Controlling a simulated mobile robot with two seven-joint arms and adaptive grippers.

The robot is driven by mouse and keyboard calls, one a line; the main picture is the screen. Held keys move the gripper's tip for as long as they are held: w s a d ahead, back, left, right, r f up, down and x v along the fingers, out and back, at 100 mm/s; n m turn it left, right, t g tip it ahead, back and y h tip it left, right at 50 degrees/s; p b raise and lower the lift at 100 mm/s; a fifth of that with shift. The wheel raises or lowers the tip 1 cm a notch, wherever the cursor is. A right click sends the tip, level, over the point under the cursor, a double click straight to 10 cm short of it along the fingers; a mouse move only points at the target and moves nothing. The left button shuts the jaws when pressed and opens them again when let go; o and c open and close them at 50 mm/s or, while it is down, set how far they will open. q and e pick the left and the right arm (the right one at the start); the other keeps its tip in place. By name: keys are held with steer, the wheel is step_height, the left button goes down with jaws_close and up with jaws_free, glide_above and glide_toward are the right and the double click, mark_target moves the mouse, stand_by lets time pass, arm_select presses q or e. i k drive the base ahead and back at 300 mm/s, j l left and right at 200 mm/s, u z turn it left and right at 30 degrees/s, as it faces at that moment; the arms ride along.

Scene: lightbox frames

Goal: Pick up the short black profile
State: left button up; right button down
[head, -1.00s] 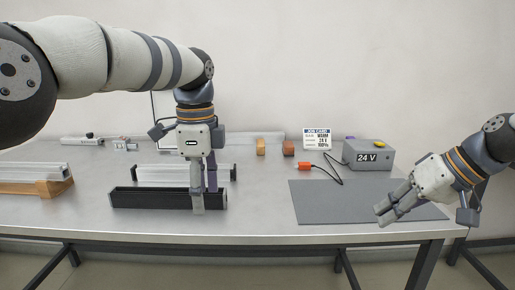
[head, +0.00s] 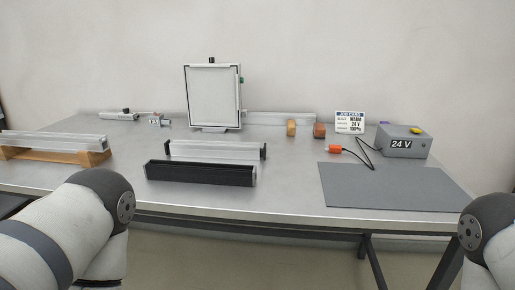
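The short black profile (head: 200,173) lies on the metal table, near the middle of its front part. It has a light end cap at its right end. A silver profile (head: 215,151) with dark ends lies just behind it. Both my grippers are outside the head view.
A grey mat (head: 390,186) covers the table's right part. Behind it stand a 24 V box (head: 411,142) with an orange connector (head: 335,149) and a job card (head: 350,122). A framed panel (head: 212,95) stands at the back. A silver profile on a wooden cradle (head: 95,157) lies left.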

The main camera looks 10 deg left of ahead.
mark_target(212, 173)
steer(key=i+j, duration=0.15)
steer(key=j, duration=0.15)
steer(key=i+j, duration=0.1)
steer(key=j, duration=0.2)
steer(key=i+j, duration=0.15)
steer(key=j, duration=0.15)
steer(key=i+j, duration=0.1)
steer(key=j, duration=0.2)
